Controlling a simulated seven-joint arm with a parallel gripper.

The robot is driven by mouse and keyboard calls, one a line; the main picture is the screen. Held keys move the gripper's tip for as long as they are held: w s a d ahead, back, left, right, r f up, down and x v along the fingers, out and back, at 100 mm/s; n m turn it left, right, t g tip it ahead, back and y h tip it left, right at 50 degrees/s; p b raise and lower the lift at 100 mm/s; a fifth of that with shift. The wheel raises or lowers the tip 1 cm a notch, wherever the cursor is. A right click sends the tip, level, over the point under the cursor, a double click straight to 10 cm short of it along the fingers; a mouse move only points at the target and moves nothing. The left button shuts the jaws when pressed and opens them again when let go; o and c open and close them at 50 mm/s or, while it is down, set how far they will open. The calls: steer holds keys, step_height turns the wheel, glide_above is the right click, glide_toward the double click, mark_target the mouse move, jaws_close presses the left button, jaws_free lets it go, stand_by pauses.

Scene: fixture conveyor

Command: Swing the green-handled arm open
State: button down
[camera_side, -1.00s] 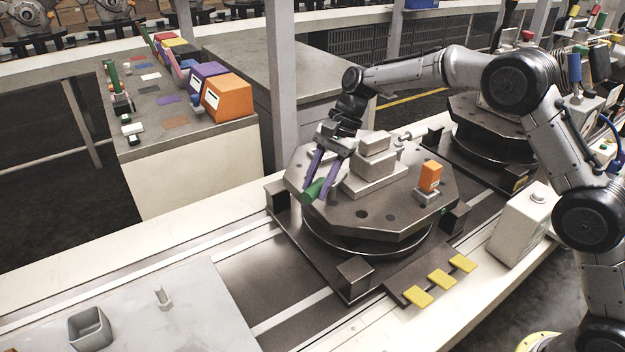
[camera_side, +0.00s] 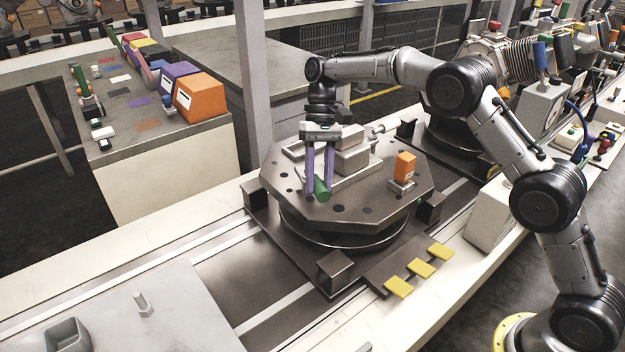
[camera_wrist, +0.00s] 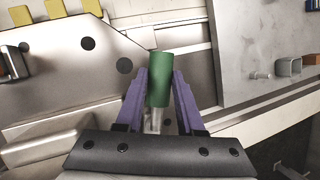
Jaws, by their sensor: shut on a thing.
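The green handle (camera_side: 321,189) stands at the end of the arm, over the front left part of the dark octagonal fixture plate (camera_side: 350,212). My gripper (camera_side: 319,190) reaches down from above with its two purple fingers, one on each side of the handle, and is shut on it. In the wrist view the green handle (camera_wrist: 159,78) lies between the fingers, its far end sticking out past the tips. A pale bar (camera_wrist: 152,120) continues from it toward my palm. The rest of the swing arm is mostly hidden by my gripper.
Grey stepped blocks (camera_side: 350,150) stand on the plate behind the handle. An orange block (camera_side: 404,166) sits in a holder at the right. Yellow tabs (camera_side: 420,268) lie in front. The plate's front area is largely clear apart from holes.

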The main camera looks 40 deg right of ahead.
steer(key=shift+d+r+n+h, duration=0.1)
steer(key=shift+d+n+h, duration=0.3)
steer(key=shift+n, duration=0.4)
steer(key=shift+d, duration=0.15)
steer(key=c, duration=0.5)
jaws_free()
steer(key=shift+v, duration=3.65)
